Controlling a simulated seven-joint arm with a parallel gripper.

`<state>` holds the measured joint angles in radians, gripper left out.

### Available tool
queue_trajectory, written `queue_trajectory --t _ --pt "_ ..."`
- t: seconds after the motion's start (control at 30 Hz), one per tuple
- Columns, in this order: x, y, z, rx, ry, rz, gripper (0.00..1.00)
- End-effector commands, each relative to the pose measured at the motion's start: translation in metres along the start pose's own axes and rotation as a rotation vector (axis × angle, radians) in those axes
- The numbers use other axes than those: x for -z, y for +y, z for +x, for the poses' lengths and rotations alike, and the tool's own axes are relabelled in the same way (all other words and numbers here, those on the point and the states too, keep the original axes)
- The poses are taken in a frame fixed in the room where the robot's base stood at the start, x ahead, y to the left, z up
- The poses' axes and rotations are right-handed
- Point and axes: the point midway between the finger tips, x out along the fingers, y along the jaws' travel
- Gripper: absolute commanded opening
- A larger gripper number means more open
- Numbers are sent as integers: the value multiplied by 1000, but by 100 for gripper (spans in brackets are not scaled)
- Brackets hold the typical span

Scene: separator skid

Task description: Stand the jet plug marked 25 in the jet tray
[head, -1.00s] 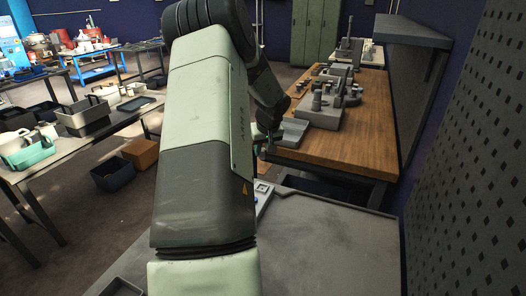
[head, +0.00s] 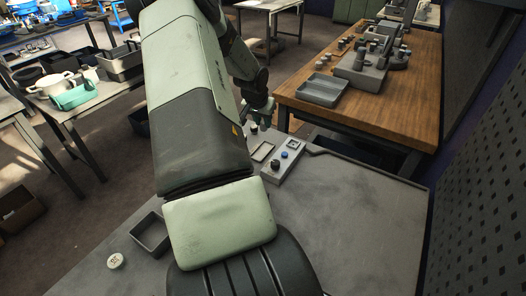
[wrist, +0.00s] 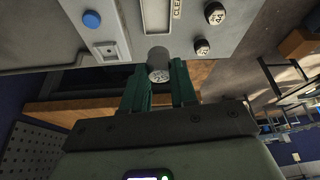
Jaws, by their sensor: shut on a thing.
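My gripper (wrist: 158,80) is shut on a grey cylindrical plug (wrist: 157,55), which sits between its two green fingers. The plug's pale end face has a dark marking that I cannot read. In the head view my gripper (head: 264,108) is over the far edge of the grey table, and the plug cannot be made out there. Two dark plugs with marked white tops, one upper (wrist: 215,13) and one lower (wrist: 202,46), stand on a grey surface to the right of the held plug in the wrist view. I cannot tell for certain which container is the jet tray.
A grey panel with a blue button (wrist: 92,19) and a square recess (wrist: 105,48) is close by. A grey tray (head: 323,90) and grey fixtures (head: 362,70) are on the wooden bench. A small dark tray (head: 151,236) is at the table's near left. The table's right side is clear.

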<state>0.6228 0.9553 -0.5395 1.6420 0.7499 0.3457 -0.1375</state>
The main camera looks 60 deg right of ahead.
Motion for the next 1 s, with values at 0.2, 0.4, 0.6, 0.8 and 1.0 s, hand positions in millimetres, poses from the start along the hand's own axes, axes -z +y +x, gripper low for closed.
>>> queue_trajectory --t 0.2,0.4,0.6,0.8,1.0 --pt "-15 -2 30 -12 -4 24 0" --pt "-25 -3 56 -8 -2 21 0" --pt "-32 -3 72 -9 -4 22 0" --pt "-41 -3 94 -8 -2 22 0" --pt "-41 -4 93 -7 -1 21 0"
